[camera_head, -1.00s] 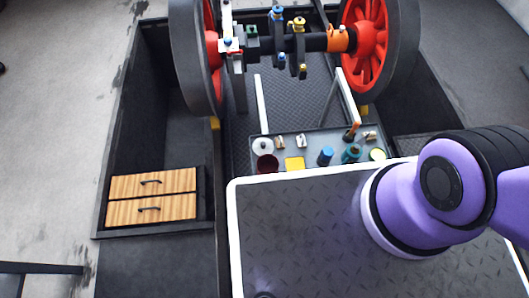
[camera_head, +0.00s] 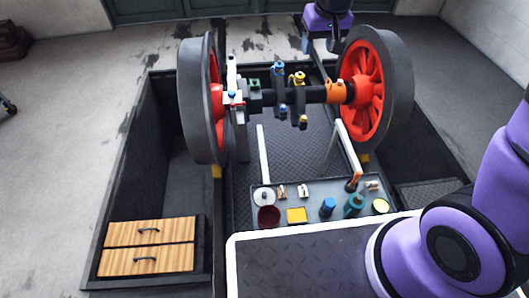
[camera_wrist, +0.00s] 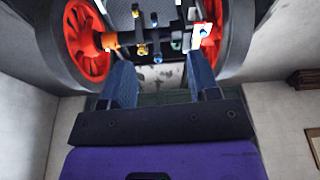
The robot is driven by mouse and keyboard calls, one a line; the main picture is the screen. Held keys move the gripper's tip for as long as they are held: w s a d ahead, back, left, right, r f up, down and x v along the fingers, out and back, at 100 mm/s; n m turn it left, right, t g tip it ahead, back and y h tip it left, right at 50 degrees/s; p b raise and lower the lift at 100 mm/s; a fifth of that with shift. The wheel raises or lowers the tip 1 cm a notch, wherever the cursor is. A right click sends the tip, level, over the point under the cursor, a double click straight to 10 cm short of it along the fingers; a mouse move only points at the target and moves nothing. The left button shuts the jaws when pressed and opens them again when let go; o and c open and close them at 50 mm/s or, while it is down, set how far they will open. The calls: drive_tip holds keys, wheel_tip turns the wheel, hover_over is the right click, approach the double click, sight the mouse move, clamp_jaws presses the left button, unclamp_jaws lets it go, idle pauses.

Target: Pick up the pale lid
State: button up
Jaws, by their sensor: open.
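A pale round lid (camera_head: 264,196) with a small dark knob-like centre lies at the left end of the grey tray (camera_head: 330,190), just behind a dark red cup (camera_head: 269,217). My gripper (camera_head: 320,44) shows at the top of the head view, beyond the axle and well away from the tray. In the wrist view my gripper (camera_wrist: 161,72) has its two blue fingers wide apart with nothing between them. The lid cannot be made out in the wrist view.
The tray also holds a yellow block (camera_head: 297,215), blue and teal containers and a pale green round thing (camera_head: 380,206). The red-spoked wheels (camera_head: 366,90) and axle (camera_head: 318,95) stand behind it. A wooden drawer unit (camera_head: 148,246) is at left.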

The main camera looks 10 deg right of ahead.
drive_tip(key=w+a+f, duration=0.2)
drive_tip(key=a+f, duration=0.1)
drive_tip(key=f, duration=0.3)
drive_tip(key=w+a+f, duration=0.2)
drive_tip(key=f, duration=0.4)
drive_tip(key=n+g, duration=0.2)
drive_tip(key=g, duration=0.1)
hover_over(264, 193)
wheel_tip(264, 193, down, 41)
drive_tip(key=shift+s+d+f, duration=0.1)
drive_tip(key=shift+f, duration=5.7)
drive_tip(key=c, duration=1)
drive_tip(key=shift+r, duration=0.1)
